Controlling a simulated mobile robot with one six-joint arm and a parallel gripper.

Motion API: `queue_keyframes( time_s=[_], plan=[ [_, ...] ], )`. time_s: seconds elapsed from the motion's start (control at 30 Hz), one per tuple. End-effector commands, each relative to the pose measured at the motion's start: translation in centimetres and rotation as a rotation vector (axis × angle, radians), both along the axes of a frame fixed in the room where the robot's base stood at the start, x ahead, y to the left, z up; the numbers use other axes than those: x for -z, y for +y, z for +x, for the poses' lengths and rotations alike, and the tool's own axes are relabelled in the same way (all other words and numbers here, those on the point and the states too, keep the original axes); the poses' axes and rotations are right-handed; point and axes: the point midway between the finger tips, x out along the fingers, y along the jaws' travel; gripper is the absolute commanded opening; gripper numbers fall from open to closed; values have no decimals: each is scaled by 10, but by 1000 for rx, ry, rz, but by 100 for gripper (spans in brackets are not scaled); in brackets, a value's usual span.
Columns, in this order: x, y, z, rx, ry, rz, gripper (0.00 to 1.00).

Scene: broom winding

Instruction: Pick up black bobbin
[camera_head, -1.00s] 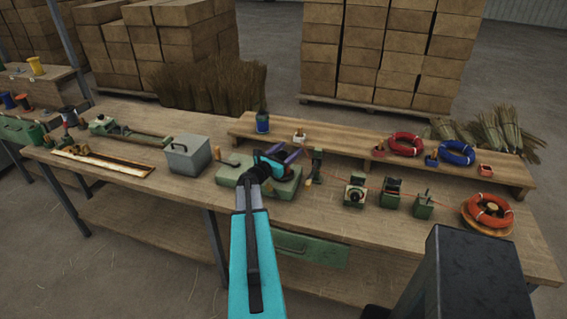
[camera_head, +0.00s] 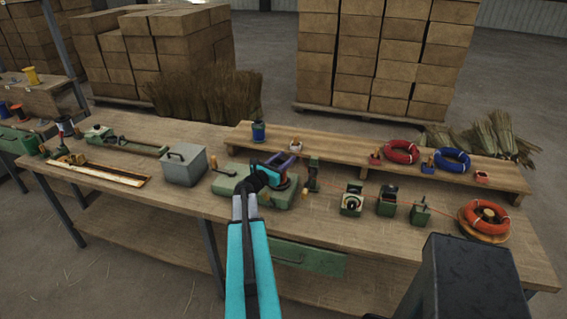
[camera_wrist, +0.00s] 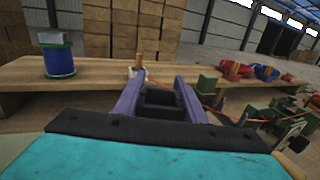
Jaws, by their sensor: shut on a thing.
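My gripper (camera_head: 288,163) has purple fingers and is over the right part of a green machine (camera_head: 238,194) on the workbench. In the wrist view, the fingers (camera_wrist: 160,98) stand either side of a dark block-like piece (camera_wrist: 160,100). It appears to be the black bobbin, shut between them; its outline is partly hidden and hard to separate from my gripper's dark parts. A dark reddish round part shows just below the fingers in the head view; I cannot tell if it touches them.
A blue spool (camera_head: 259,132) stands on the raised wooden shelf (camera_head: 330,151), with red (camera_head: 401,152) and blue coils to its right. A grey box (camera_head: 183,166) stands left of the machine. Small green devices (camera_head: 387,201) stand to the right.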

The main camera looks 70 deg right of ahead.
Motion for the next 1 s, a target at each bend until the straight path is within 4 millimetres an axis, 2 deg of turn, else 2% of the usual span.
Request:
queue_keyframes(
  time_s=[0.27, 0.5, 1.0],
  plan=[
    [-12, 1, 0, 0, -2, -2, 14],
    [-35, 2, -1, -1, -1, -2, 14],
    [-39, 60, -24, 0, 0, -1, 14]
  ],
)
